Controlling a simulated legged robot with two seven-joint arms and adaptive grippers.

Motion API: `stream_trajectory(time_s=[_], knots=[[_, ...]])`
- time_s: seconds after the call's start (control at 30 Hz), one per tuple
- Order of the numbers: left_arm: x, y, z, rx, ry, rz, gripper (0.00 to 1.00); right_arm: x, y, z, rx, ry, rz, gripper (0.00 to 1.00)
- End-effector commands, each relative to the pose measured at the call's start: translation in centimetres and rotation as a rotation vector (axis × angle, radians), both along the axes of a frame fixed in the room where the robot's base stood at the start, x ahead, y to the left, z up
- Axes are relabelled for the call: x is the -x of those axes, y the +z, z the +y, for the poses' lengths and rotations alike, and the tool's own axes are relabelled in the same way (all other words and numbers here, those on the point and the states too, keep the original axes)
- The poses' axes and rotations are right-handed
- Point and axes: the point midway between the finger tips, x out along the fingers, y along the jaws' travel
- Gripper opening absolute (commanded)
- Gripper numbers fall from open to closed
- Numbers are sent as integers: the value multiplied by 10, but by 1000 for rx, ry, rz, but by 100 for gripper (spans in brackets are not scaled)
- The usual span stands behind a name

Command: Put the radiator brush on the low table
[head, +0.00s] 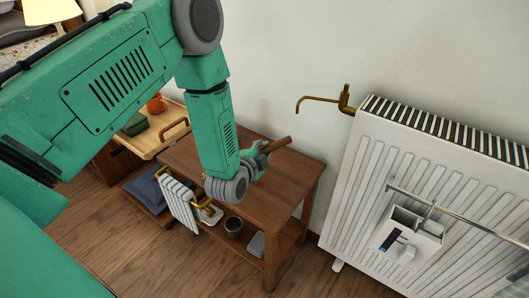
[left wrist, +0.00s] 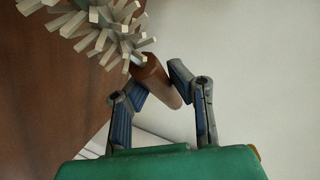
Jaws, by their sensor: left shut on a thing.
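The radiator brush (left wrist: 95,28) has pale, splayed bristles and a brown wooden handle. My left gripper (head: 262,158) is shut on the handle (head: 277,144); in the left wrist view the handle lies between the two fingertips (left wrist: 160,90). In the head view the bristles are hidden behind my gripper and wrist. The low table (head: 300,172) is brown wood with a lower shelf. My left gripper and the brush are over its top near the wall side. I cannot tell whether the brush touches the tabletop. My right gripper is in neither view.
A white radiator (head: 350,190) with a brass valve (head: 346,98) stands right of the table. A dark cup (head: 234,228) is low down. A light wooden tray (head: 150,138) is left. The right tabletop is clear.

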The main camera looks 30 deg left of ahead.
Motion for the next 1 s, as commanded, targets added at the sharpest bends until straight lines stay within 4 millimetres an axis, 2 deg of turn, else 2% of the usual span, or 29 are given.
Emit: stream_trajectory(time_s=[0.2, 0.23, 0.27, 0.3, 0.67, 0.87, 1.0], knots=[[0, -3, 0, -1, -1, 1, 0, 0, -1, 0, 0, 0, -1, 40], [0, -3, 0, -1, -1, 1, 22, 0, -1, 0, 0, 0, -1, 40], [0, -3, 0, -1, -1, 1, 33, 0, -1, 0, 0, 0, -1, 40], [0, -3, 0, -1, -1, 1, 36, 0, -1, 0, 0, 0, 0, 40], [0, 2, 0, 1, 0, 0, 36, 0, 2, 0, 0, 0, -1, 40], [29, 12, -4, -1, -3, 5, 36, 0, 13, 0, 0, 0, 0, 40], [60, 21, -8, 0, -4, 6, 36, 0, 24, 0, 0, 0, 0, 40]])
